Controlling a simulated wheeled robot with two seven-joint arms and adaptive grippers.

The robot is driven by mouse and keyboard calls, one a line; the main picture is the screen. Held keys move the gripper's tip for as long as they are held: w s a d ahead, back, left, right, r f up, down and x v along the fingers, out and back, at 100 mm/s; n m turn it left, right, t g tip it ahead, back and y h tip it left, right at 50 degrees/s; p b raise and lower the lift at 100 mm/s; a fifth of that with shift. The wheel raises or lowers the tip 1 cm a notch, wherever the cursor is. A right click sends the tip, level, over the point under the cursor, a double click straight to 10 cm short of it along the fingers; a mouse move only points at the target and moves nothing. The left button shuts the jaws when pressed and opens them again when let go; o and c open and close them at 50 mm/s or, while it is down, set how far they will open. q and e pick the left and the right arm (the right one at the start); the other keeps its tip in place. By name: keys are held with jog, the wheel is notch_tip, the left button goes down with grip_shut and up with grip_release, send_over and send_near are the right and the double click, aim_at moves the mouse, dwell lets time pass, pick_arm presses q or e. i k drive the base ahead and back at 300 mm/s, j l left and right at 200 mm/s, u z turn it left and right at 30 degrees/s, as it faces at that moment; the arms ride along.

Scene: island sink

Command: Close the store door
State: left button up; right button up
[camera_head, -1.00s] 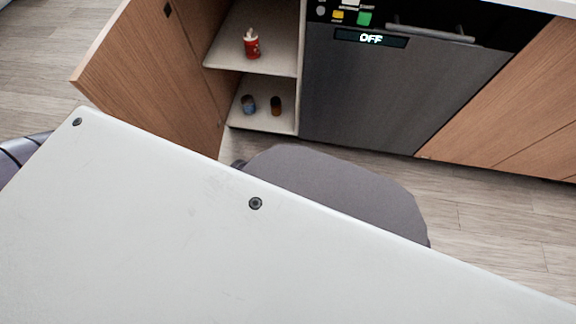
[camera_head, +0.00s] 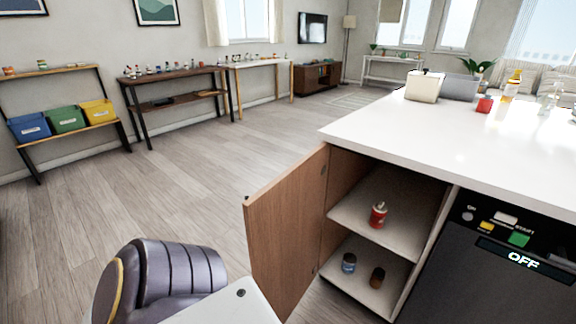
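The wooden store door (camera_head: 288,222) stands wide open at the left side of the cabinet under the white counter. Its free edge points toward me and to the left. Inside the open cabinet, a red can (camera_head: 378,214) stands on the upper shelf (camera_head: 352,222). A blue jar (camera_head: 348,263) and a brown jar (camera_head: 377,278) stand on the bottom. A grey rounded part of my own arm (camera_head: 165,280) shows at the lower left, apart from the door in the picture. Neither gripper is in view.
A dishwasher (camera_head: 490,270) reading OFF is right of the cabinet. The white countertop (camera_head: 450,145) above carries a toaster (camera_head: 424,87) and bottles. Shelves with coloured bins (camera_head: 66,119) and tables line the far wall. The wooden floor (camera_head: 190,190) left of the door is clear.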

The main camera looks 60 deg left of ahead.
aim_at(283, 221)
jog(key=k+j, duration=0.15)
jog(key=j, duration=0.15)
jog(key=k+j, duration=0.15)
jog(key=j, duration=0.2)
jog(key=k+j+z, duration=0.1)
jog(key=j, duration=0.2)
jog(key=k+j, duration=0.1)
jog(key=j, duration=0.3)
jog(key=k+j, duration=0.1)
jog(key=j, duration=0.75)
jog(key=k+j, duration=0.15)
jog(key=j, duration=0.3)
jog(key=u, duration=0.05)
